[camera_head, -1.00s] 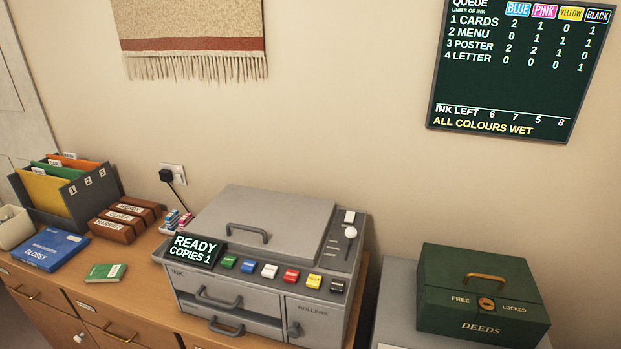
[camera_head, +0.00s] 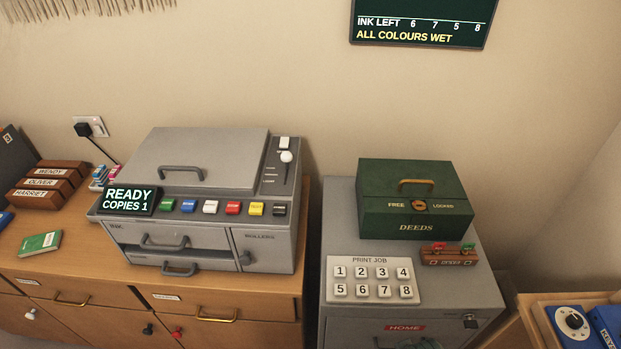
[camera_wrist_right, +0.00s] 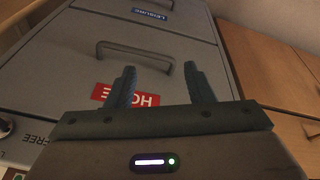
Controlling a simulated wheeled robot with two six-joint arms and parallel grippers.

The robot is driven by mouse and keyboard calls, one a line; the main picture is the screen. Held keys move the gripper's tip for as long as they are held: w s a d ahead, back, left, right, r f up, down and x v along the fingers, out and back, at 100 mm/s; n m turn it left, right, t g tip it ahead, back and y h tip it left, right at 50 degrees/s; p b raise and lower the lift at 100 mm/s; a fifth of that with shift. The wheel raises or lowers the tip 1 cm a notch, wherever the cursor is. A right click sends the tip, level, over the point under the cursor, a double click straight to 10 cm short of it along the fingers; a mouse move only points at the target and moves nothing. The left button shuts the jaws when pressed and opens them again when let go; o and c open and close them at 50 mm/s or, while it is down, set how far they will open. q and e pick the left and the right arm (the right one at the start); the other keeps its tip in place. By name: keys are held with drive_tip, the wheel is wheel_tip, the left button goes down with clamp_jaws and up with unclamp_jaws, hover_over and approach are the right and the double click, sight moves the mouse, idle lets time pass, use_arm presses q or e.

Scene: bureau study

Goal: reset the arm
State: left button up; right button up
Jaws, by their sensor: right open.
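My right gripper (camera_wrist_right: 160,88) shows in the right wrist view. Its two dark fingers stand apart with nothing between them. Beyond the fingers is the front of a grey filing cabinet with a drawer handle (camera_wrist_right: 135,52) and a red HOME label (camera_wrist_right: 125,95), partly hidden by a finger. The gripper appears apart from the handle, though the exact gap is hard to tell. My left gripper is in no frame.
The grey printer (camera_head: 205,160) stands on the wooden sideboard (camera_head: 262,308). The grey cabinet (camera_head: 335,225) carries a green DEEDS box (camera_head: 415,205) and a numbered PRINT JOB pad (camera_head: 372,279). A wooden tray (camera_head: 535,301) with blue items is at lower right. A wall board (camera_head: 420,20) hangs above.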

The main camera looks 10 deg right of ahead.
wheel_tip(320, 180, down, 14)
drive_tip(key=s+d+f, duration=0.1)
drive_tip(key=s, duration=0.1)
drive_tip(key=s+d+f+g, duration=0.1)
drive_tip(key=s+f, duration=1.7)
drive_tip(key=f, duration=0.1)
drive_tip(key=shift+s+d+f+g, duration=0.3)
drive_tip(key=shift+s+d+g, duration=0.05)
drive_tip(key=shift+s+g, duration=0.05)
use_arm(q)
drive_tip(key=shift+s, duration=0.2)
drive_tip(key=shift+w, duration=0.15)
idle(1.6)
